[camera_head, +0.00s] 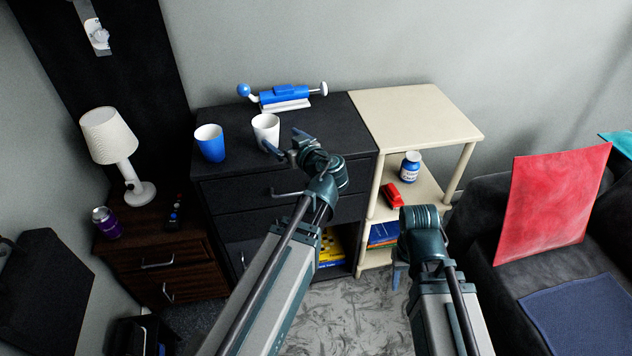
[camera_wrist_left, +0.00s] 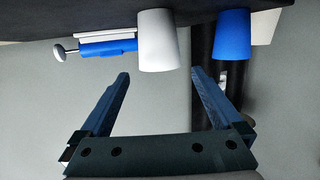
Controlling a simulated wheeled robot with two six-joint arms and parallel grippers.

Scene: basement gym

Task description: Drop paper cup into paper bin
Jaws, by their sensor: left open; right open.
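A white cup (camera_head: 265,130) and a blue cup with a white inside (camera_head: 209,143) stand upright on the black dresser; I cannot tell which is paper. My left gripper (camera_head: 284,143) is open and empty, just in front of the white cup. In the left wrist view, which is upside down, the white cup (camera_wrist_left: 158,42) lies ahead between the two fingers (camera_wrist_left: 158,80), apart from them. The blue cup (camera_wrist_left: 233,35) is off to the right there. My right gripper (camera_head: 399,272) is open, low before the shelf. A dark open container (camera_head: 140,338), possibly the bin, is at the bottom left, partly cut off.
A blue and white device (camera_head: 284,96) lies behind the cups; it also shows in the left wrist view (camera_wrist_left: 105,45). A lamp (camera_head: 115,150) and purple can (camera_head: 106,222) stand on the brown nightstand (camera_head: 150,258). The cream shelf (camera_head: 420,118) has a clear top. A sofa is right.

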